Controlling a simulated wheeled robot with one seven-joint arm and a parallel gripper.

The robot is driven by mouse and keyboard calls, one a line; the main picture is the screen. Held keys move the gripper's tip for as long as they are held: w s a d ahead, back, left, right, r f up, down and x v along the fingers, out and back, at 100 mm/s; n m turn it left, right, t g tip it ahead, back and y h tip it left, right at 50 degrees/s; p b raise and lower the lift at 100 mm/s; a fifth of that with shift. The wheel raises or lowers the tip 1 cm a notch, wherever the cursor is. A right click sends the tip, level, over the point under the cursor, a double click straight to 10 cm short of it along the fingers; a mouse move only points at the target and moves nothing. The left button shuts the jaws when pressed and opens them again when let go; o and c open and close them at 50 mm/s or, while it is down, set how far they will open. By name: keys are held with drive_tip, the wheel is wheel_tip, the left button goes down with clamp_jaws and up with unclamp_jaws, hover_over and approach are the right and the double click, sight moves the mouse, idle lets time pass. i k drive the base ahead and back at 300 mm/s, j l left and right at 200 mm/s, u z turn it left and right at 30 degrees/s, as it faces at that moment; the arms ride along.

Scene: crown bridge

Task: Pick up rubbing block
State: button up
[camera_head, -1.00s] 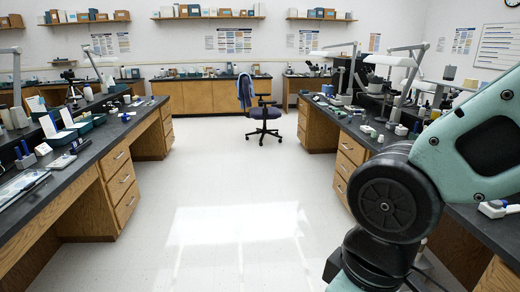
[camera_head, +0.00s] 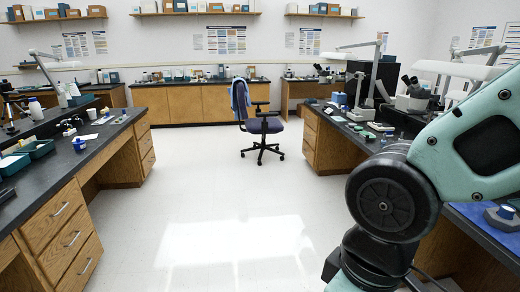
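I cannot make out a rubbing block for certain; the small items on the benches are too small to tell apart. Several small objects lie on the right bench (camera_head: 348,128), partly hidden behind my arm.
The left bench (camera_head: 40,190) holds teal trays (camera_head: 36,150). A cabinet counter (camera_head: 200,102) lines the back wall. The white floor (camera_head: 235,215) between the benches is open.

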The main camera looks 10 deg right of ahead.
sight(389, 133)
drive_tip(key=i+z, duration=0.15)
drive_tip(key=i, duration=0.35)
drive_tip(key=i+z, duration=0.2)
drive_tip(key=i, duration=0.3)
drive_tip(key=i+j+z, duration=0.15)
drive_tip(key=i, duration=0.35)
drive_tip(key=i+j+z, duration=0.15)
drive_tip(key=i, duration=0.35)
drive_tip(key=i+z, duration=0.35)
drive_tip(key=i, duration=0.2)
